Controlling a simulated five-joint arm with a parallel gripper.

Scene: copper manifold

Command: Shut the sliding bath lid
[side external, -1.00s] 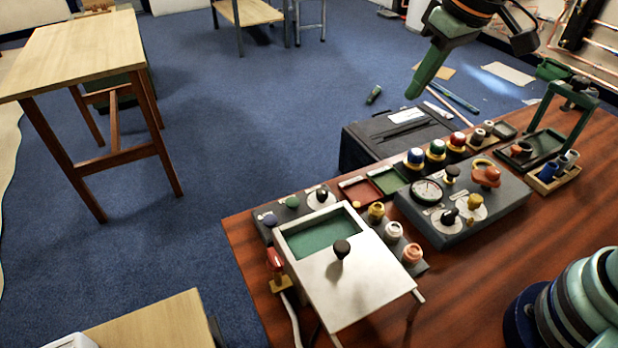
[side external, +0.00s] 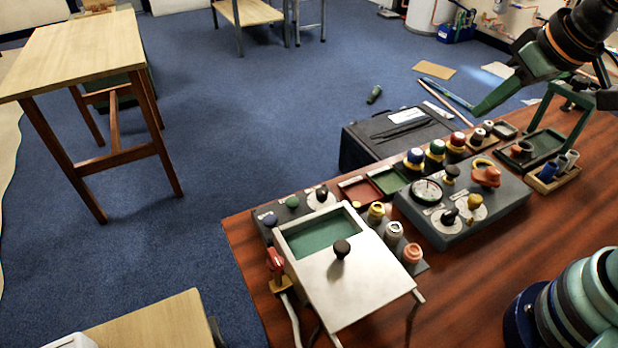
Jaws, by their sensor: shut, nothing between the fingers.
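The bath (side external: 318,236) is a pale metal box at the front left of the wooden bench. Its sliding lid (side external: 352,285) is a flat pale plate with a dark round knob (side external: 341,249) on it. The lid stands partly open and leaves a green opening at the bath's far left end. My gripper (side external: 482,110) is green and shut, with nothing in it. It hangs at the upper right, well away from the lid and apart from it.
A grey control box (side external: 445,232) with a gauge and knobs stands right of the bath. Small jars (side external: 393,233) line the bath's right side. A red-handled lever (side external: 275,264) is at its left. Bare bench (side external: 480,290) lies at the front right.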

